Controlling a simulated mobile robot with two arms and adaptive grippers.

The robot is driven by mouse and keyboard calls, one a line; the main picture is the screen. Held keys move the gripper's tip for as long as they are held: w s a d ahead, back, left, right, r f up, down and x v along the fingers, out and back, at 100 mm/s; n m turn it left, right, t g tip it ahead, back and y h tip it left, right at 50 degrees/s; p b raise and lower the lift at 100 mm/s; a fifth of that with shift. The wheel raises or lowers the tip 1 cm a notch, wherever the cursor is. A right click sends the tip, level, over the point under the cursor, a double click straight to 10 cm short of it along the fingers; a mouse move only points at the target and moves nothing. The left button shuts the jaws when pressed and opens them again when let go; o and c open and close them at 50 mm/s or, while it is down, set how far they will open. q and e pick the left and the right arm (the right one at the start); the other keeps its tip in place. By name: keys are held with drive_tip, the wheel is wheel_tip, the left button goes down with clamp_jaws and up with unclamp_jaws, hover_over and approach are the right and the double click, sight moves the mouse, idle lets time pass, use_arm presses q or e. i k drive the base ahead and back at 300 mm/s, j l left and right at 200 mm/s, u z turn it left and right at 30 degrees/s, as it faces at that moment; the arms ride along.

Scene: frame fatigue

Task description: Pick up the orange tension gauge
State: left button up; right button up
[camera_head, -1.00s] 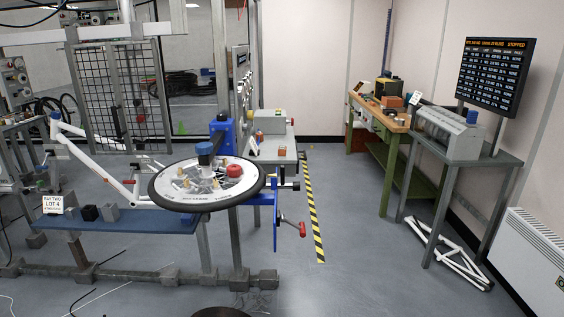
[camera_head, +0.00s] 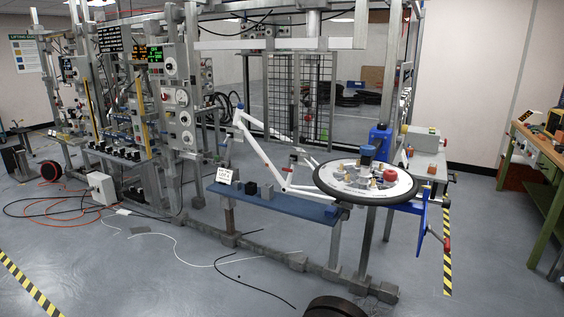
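I cannot single out the orange tension gauge for certain. A small orange item (camera_head: 526,116) sits on the wooden-topped workbench (camera_head: 548,150) at the right edge, which is partly cut off. A small orange-red spot (camera_head: 432,169) shows on the grey table (camera_head: 428,158) behind the wheel. Both are too small to identify. Neither of my grippers is in view.
A white bicycle frame (camera_head: 262,150) and a black-rimmed wheel (camera_head: 400,192) are mounted at a blue bench (camera_head: 285,204). Test rigs (camera_head: 180,120) stand at the left. Cables (camera_head: 60,208) lie on the floor. Floor is open at the front left and right of the wheel.

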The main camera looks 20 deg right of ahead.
sight(432, 167)
drive_tip(key=i+l+u, duration=0.25)
drive_tip(key=l, duration=0.55)
drive_tip(key=l+u, duration=0.2)
drive_tip(key=l, duration=0.6)
drive_tip(key=i+l+u, duration=0.1)
drive_tip(key=l+u, duration=0.15)
drive_tip(key=l, duration=0.6)
